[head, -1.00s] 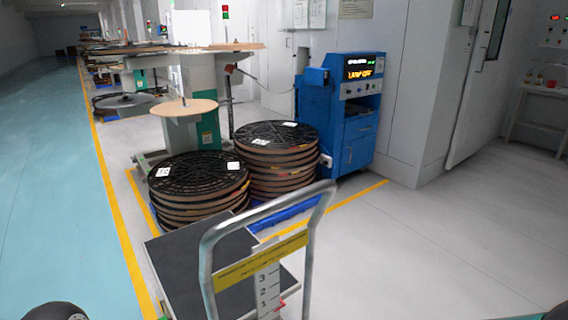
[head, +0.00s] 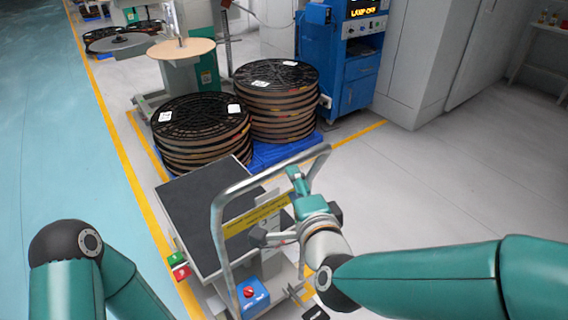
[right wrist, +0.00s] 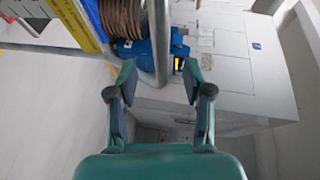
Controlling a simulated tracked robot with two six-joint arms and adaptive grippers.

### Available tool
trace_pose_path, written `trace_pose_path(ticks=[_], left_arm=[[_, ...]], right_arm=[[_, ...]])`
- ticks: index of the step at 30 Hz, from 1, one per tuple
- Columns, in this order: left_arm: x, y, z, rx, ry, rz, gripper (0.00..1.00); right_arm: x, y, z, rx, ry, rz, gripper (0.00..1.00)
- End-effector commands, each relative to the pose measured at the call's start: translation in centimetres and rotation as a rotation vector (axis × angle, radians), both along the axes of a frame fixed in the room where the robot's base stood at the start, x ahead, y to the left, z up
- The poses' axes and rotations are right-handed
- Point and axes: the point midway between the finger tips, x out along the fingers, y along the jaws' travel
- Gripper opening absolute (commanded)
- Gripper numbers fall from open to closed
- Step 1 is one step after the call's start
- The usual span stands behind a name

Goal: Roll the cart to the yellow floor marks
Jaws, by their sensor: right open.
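The cart stands below me, with a dark flat deck (head: 190,200) and a grey tubular handle (head: 222,235) bearing a yellow label plate (head: 240,222). A long yellow floor line (head: 112,145) runs along its left, and another yellow strip (head: 360,133) lies beyond it at right. My right gripper (head: 298,180) is at the handle's right side. In the right wrist view the gripper (right wrist: 158,80) is open, with the handle tube (right wrist: 160,40) showing ahead between its fingertips; I cannot tell whether they touch. My left arm shows at lower left, its gripper out of view.
Two stacks of black-topped reels (head: 200,118) (head: 277,78) stand just beyond the deck. A blue cabinet (head: 350,75) stands behind them at right. A blue box with a red button (head: 253,296) is low on the cart. Grey floor at right is clear.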

Motion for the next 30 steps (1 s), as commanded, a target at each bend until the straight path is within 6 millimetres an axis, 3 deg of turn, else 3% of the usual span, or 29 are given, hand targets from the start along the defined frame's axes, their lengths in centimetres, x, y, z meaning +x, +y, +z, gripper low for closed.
trace_pose_path(ticks=[6, 12, 26, 30], left_arm=[[0.0, 0.0, 0.7, 0.0, 0.0, 0.0, 0.0], [0.0, 0.0, 1.0, 0.0, 0.0, 0.0, 0.0], [0.0, 0.0, 1.1, 0.0, 0.0, 0.0, 0.0], [0.0, 0.0, 1.1, 0.0, 0.0, 0.0, 0.0]], right_arm=[[4.5, 1.0, -0.8, -0.001, 0.004, -0.001, 0.51], [7.1, 1.6, -1.4, -0.002, 0.002, -0.001, 0.51], [8.2, 1.9, -1.6, -0.002, 0.001, 0.0, 0.51], [8.2, 1.9, -1.6, -0.002, 0.001, 0.0, 0.27]])
